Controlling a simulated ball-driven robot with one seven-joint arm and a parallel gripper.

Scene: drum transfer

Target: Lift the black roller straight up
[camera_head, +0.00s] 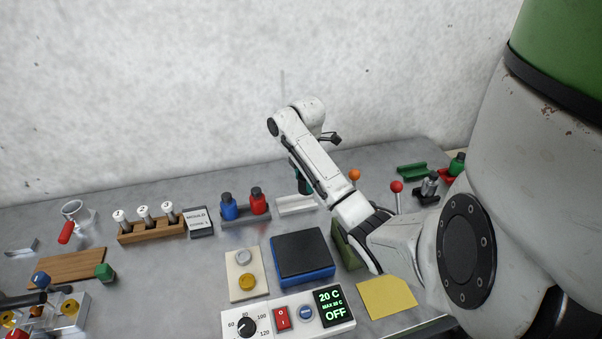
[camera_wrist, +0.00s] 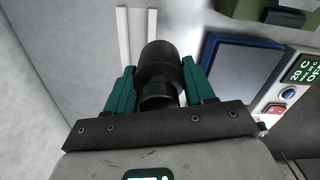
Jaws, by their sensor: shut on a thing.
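The black roller (camera_wrist: 165,62) is in the wrist view, a dark stepped cylinder with a wider far part and a narrower near part. My gripper (camera_wrist: 155,88) has teal fingers on both sides of it and is shut on it. In the head view my gripper (camera_head: 303,186) shows as a bit of teal below my forearm, just above the white tray (camera_head: 292,206). My arm hides most of the roller there. I cannot tell whether the roller touches the tray or hangs clear of it. The white tray also shows in the wrist view (camera_wrist: 123,32).
The blue bottle (camera_head: 228,208) and red bottle (camera_head: 259,202) stand in a grey holder left of the tray. A blue box with a dark top (camera_head: 302,253) is in front. A red ball-topped lever (camera_head: 396,187) and an orange ball (camera_head: 354,175) are to the right.

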